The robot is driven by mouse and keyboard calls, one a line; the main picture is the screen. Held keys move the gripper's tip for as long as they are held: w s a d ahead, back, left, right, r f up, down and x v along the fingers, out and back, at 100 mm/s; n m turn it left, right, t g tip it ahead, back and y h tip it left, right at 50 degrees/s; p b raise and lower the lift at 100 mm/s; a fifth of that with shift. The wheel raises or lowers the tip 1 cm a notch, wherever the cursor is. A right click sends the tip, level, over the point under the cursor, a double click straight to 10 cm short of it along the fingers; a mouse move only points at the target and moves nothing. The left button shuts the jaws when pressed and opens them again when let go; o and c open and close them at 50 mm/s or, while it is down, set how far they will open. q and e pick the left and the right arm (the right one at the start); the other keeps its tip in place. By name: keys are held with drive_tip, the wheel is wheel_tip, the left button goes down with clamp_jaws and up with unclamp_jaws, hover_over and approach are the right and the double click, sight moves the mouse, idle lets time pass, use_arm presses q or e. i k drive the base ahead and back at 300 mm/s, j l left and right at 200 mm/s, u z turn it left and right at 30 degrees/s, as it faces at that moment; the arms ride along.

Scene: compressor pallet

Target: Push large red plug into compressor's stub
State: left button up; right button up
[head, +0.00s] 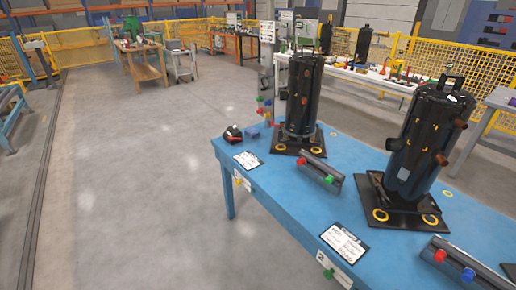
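Two black upright compressors stand on dark base plates on a blue table. The farther compressor (302,95) stands further back on the table. A red plug (440,256) sits at the left end of a grey holder at the lower right, with a blue plug (468,274) beside it. I cannot tell its size class for certain. Neither of my grippers is in view.
The blue table (300,215) runs from centre to lower right. A second holder (318,170) with green and red plugs lies between the compressors. Printed cards (344,243) lie along the front edge. A black-and-red object (232,133) is at the far corner. The floor at left is clear.

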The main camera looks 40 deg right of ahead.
sight(300, 162)
drive_tip(key=i+j+z, duration=0.1)
drive_tip(key=i+z, duration=0.15)
drive_tip(key=i, duration=0.2)
drive_tip(key=i+j+z, duration=0.2)
drive_tip(key=i, duration=0.2)
drive_tip(key=i+j+z, duration=0.25)
drive_tip(key=i, duration=0.2)
drive_tip(key=i+j+z, duration=0.2)
drive_tip(key=z, duration=0.25)
drive_tip(key=i+j+z, duration=0.35)
drive_tip(key=z, duration=0.15)
drive_tip(key=i+j+z, duration=0.2)
drive_tip(key=j+z, duration=0.25)
drive_tip(key=i+j+z, duration=0.15)
drive_tip(key=j+z, duration=0.35)
drive_tip(key=l, duration=0.1)
